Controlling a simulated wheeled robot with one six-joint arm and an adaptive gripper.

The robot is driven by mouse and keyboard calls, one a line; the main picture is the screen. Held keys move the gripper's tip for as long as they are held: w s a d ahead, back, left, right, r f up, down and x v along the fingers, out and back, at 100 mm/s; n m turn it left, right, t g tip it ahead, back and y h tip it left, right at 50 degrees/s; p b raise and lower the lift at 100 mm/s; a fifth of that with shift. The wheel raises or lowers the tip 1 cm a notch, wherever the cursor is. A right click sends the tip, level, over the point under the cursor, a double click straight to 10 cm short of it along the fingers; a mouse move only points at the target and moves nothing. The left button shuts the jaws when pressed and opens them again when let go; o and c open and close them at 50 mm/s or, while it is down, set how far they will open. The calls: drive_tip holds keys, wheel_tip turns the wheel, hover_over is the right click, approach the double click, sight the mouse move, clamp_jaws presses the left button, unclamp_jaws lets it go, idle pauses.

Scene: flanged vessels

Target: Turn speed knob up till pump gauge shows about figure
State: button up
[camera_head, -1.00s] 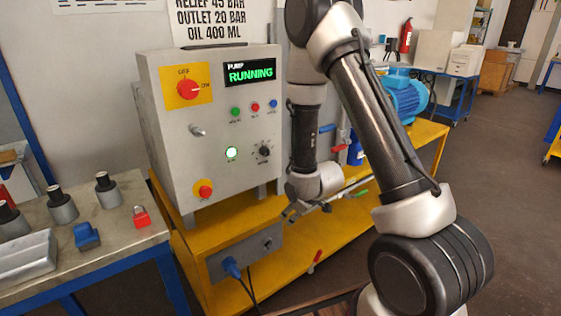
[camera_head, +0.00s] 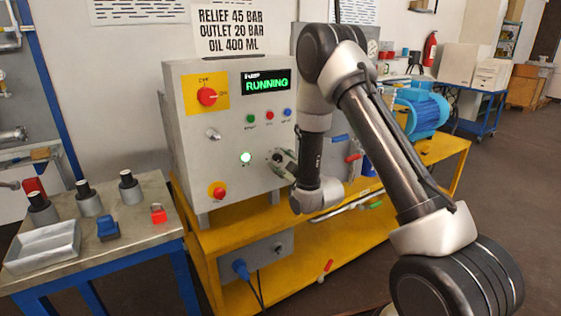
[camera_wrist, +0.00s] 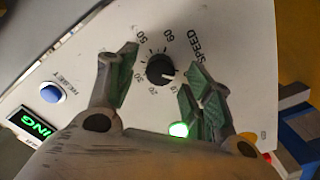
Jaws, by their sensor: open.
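The black speed knob (camera_wrist: 160,69) sits on the grey control box (camera_head: 215,150), inside a printed number ring marked SPEED. Its white pointer points down-right in the wrist view, near the lowest figures. My gripper (camera_wrist: 164,63) is open, with one finger on each side of the knob; I cannot tell whether they touch it. In the head view my gripper (camera_head: 283,160) is at the knob's place on the panel and partly covers it. A round dial (camera_head: 372,47), possibly the pump gauge, shows partly behind my arm; its reading is too small to tell.
The display (camera_head: 266,82) reads RUNNING and a green button (camera_head: 245,157) is lit. A red emergency button (camera_head: 217,191) is lower left. A bench (camera_head: 140,225) with fittings and a red padlock (camera_head: 158,213) stands left.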

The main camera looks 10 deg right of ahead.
drive_tip(key=shift+w+a, duration=0.2)
drive_tip(key=shift+w, duration=0.4)
drive_tip(key=shift+c, duration=0.3)
drive_tip(key=c, duration=1)
drive_tip(key=shift+o, duration=0.2)
drive_tip(key=m, duration=0.5)
drive_tip(key=shift+m, duration=0.4)
drive_tip(key=o, duration=1)
